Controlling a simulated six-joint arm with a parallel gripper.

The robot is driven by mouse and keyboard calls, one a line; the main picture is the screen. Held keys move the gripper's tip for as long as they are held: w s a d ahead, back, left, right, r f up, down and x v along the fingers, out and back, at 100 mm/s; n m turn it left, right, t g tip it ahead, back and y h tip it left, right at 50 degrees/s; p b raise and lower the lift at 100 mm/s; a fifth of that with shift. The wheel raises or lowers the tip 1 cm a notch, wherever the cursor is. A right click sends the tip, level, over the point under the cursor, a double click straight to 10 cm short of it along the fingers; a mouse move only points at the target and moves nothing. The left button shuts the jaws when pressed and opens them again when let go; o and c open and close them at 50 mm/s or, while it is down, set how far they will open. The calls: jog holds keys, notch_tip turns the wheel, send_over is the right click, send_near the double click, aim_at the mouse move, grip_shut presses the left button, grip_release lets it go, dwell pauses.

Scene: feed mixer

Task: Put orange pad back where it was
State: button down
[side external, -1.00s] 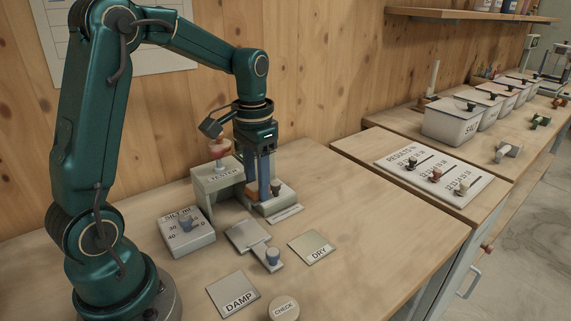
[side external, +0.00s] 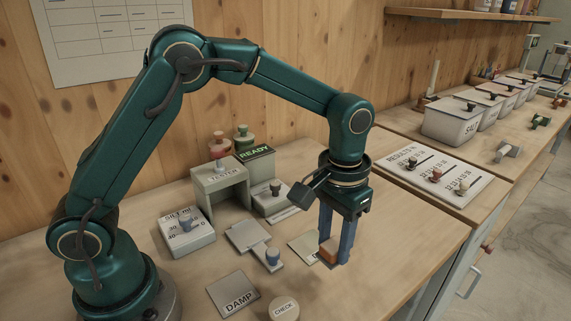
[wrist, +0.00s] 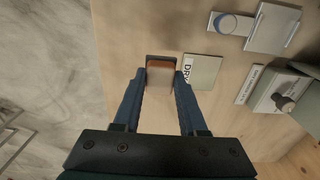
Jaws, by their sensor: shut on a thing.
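The square DRY plate (side external: 302,246) is just left of the pad in the side view, partly hidden by my gripper. It also shows in the wrist view (wrist: 203,72), right beside the right finger. Whether the pad touches the table is hard to tell.
The tester (side external: 220,179) and a block with a READY sign (side external: 254,153) stand behind to the left. The DAMP plate (side external: 236,297), round CHECK button (side external: 284,308), and a plate with a blue knob (side external: 272,256) lie nearby. The table's right edge is close; bare wood lies around.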

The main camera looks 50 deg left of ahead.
aim_at(338, 284)
jog(key=shift+w+d+f, duration=0.1)
jog(key=shift+d+f, duration=0.5)
jog(key=shift+d, duration=0.35)
jog(key=shift+d+f, duration=0.1)
jog(key=shift+f, duration=1.95)
jog(key=shift+f, duration=0.1)
jog(key=shift+c, duration=2.3)
grip_release()
